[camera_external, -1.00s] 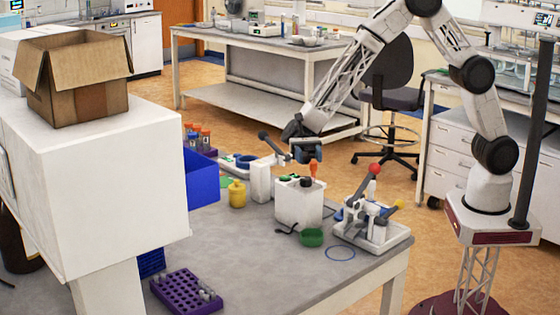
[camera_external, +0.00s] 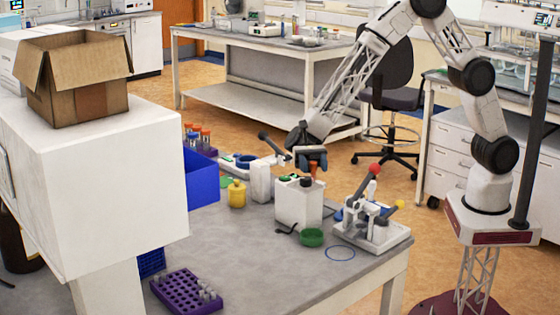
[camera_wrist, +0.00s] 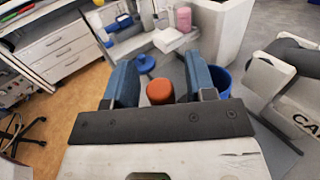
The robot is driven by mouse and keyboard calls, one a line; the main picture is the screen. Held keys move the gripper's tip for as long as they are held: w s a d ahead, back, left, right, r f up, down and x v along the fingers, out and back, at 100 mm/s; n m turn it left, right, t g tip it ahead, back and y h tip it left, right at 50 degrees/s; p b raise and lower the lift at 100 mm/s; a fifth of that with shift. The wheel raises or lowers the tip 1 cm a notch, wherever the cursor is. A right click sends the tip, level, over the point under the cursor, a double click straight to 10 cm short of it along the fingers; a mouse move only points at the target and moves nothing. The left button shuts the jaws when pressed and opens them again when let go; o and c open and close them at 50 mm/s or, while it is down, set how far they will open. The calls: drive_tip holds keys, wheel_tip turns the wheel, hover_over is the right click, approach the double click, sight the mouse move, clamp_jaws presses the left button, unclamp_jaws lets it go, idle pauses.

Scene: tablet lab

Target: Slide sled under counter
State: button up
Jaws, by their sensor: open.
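My gripper (camera_external: 312,161) hangs over the middle of the near bench, its blue-grey fingers open. An orange handle (camera_external: 313,169) stands up from the white box (camera_external: 299,206). In the wrist view the round orange top (camera_wrist: 160,92) lies between the two spread fingers, with a gap on each side; whether they touch it I cannot tell. A white flat-based device with a blue ring (camera_external: 243,161) lies behind the box. A white-based device with a red-ball lever (camera_external: 374,236) stands to the right. I cannot tell for sure which thing is the sled or the counter.
A yellow bottle (camera_external: 237,194) and a white block (camera_external: 261,181) stand left of the box. A green dish (camera_external: 312,238) and a blue ring (camera_external: 340,254) lie in front. A blue bin (camera_external: 201,177) and purple rack (camera_external: 188,291) are further left. The bench's front middle is clear.

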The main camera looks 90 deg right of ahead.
drive_tip(key=shift+a, duration=0.3)
clamp_jaws()
drive_tip(key=shift+s, duration=0.1)
drive_tip(key=s+a, duration=0.6)
drive_tip(key=shift+a, duration=0.15)
drive_tip(key=shift+s, duration=0.15)
idle(0.3)
unclamp_jaws()
drive_tip(key=shift+a, duration=0.1)
